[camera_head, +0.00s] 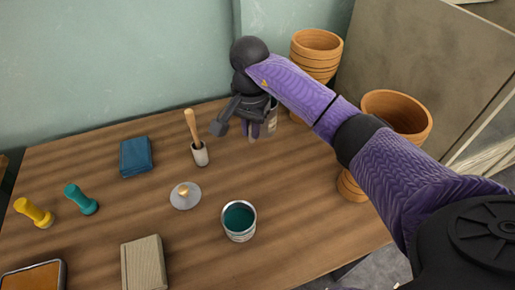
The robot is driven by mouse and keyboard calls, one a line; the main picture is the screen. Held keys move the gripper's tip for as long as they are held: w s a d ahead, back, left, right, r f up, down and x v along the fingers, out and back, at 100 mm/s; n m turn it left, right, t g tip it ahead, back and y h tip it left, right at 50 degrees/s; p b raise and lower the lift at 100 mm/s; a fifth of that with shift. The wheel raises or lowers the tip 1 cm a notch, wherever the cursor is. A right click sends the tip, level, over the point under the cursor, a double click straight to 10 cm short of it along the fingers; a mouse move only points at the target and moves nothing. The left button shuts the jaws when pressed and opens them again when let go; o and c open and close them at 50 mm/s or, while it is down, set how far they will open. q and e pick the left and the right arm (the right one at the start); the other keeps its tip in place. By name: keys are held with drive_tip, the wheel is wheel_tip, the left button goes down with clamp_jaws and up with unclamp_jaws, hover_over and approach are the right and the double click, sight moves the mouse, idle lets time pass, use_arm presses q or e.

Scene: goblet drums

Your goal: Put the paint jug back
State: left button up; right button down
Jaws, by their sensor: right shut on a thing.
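My right arm reaches in from the right, and its right gripper (244,125) is at the back of the wooden table, near the wall. It is shut on a pale grey vessel (271,118), which I take to be the paint jug. The gripper and wrist hide most of it, so I cannot tell whether it touches the table. A metal can (239,222) of teal paint stands open nearer the front. My left gripper is not in view.
A round lid (185,195), a blue block (136,157), teal (81,199) and yellow (34,212) handles and a beige block (144,263) lie around. Stacked terracotta pots (316,52) stand at the back right.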

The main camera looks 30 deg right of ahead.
wheel_tip(320, 180, down, 9)
drive_tip(key=b, duration=0.3)
drive_tip(key=shift+f, duration=0.2)
drive_tip(key=shift+r, duration=0.2)
drive_tip(key=shift+f, duration=0.1)
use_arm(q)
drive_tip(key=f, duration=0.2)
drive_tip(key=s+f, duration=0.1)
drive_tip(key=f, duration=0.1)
use_arm(e)
drive_tip(key=c, duration=0.7)
unclamp_jaws()
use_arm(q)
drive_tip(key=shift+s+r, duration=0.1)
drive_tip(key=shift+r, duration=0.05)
use_arm(e)
drive_tip(key=shift+o, duration=0.2)
wheel_tip(320, 180, up, 12)
drive_tip(key=p, duration=0.5)
drive_tip(key=shift+f, duration=0.1)
drive_tip(key=shift+r, duration=0.3)
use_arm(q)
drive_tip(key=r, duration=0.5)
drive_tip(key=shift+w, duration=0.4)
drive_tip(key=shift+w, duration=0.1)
